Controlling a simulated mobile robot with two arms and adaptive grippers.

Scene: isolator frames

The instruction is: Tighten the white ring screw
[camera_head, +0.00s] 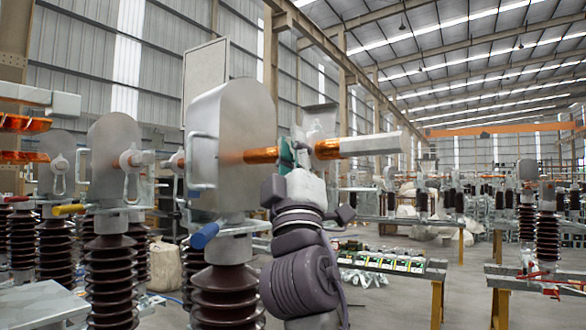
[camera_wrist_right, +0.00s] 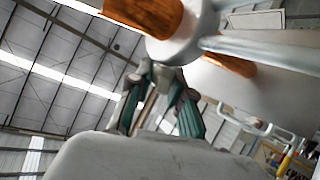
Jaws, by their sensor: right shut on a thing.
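The white ring screw (camera_wrist_right: 183,42) fills the upper middle of the right wrist view, around a copper-coloured rod (camera_wrist_right: 140,12). In the head view the ring (camera_head: 316,137) shows partly, beside the large grey plate and behind my gripper. My right gripper (camera_head: 298,146) is at the ring, its green fingers closed on it. In the right wrist view the fingers of my right gripper (camera_wrist_right: 163,76) meet at the ring's lower edge. The exact contact is partly hidden. My left gripper is not in view.
A rounded grey plate (camera_head: 232,125) stands left of my gripper on a dark ribbed insulator (camera_head: 226,299). A pale bar (camera_head: 372,144) sticks out to the right. More insulators with similar rings (camera_head: 131,160) stand at left. A low table (camera_head: 390,262) with parts stands behind at right.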

